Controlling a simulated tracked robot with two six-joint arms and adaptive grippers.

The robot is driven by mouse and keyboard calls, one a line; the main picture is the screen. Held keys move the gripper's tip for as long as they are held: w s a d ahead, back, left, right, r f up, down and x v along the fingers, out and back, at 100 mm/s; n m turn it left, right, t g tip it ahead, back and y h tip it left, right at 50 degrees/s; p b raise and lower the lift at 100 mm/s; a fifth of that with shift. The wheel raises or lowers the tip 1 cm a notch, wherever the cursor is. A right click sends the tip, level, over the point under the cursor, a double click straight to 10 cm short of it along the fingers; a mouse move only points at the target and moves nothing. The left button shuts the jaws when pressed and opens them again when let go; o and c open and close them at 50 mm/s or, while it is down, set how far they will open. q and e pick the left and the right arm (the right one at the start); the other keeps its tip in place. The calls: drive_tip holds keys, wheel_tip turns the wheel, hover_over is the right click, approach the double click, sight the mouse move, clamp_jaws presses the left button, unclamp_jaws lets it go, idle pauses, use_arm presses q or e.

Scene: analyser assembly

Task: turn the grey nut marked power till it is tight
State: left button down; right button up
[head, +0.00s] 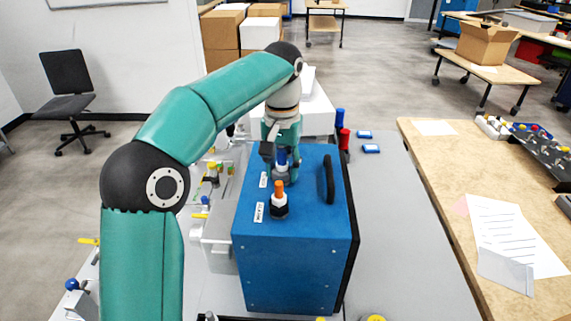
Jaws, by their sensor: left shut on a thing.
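The blue analyser box (297,262) stands on the grey table, with a black handle on its top. Two fittings rise from its top, each beside a small white label too small to read. The nearer fitting (279,204) has an orange upper part and a dark nut at its base. The farther one has a blue upper part (281,157) and a grey nut (282,170) at its base, partly hidden by my gripper. My left gripper (281,164) points down over this farther fitting and is shut on the grey nut. My right gripper is out of view.
Clear fittings with yellow and blue parts crowd the left of the box. A blue and a red cylinder (344,138) stand behind its right corner, near two small blue items (371,148). The grey table right of the box (395,235) is mostly free.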

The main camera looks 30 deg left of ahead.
use_arm(q)
drive_tip(key=m+p, duration=0.1)
drive_tip(key=m, duration=0.2)
drive_tip(key=m+p, duration=0.2)
drive_tip(key=m, duration=0.1)
drive_tip(key=shift+d+r+m, duration=0.15)
drive_tip(key=shift+r+m, duration=0.05)
drive_tip(key=shift+m, duration=0.1)
drive_tip(key=m+p, duration=0.1)
drive_tip(key=m, duration=0.2)
drive_tip(key=shift+f, duration=0.1)
drive_tip(key=shift+f+m, duration=0.1)
drive_tip(key=shift+m, duration=0.7)
drive_tip(key=m, duration=1)
drive_tip(key=shift+d, duration=0.1)
drive_tip(key=c, duration=0.8)
unclamp_jaws()
drive_tip(key=shift+c, duration=0.2)
drive_tip(key=shift+s, duration=0.1)
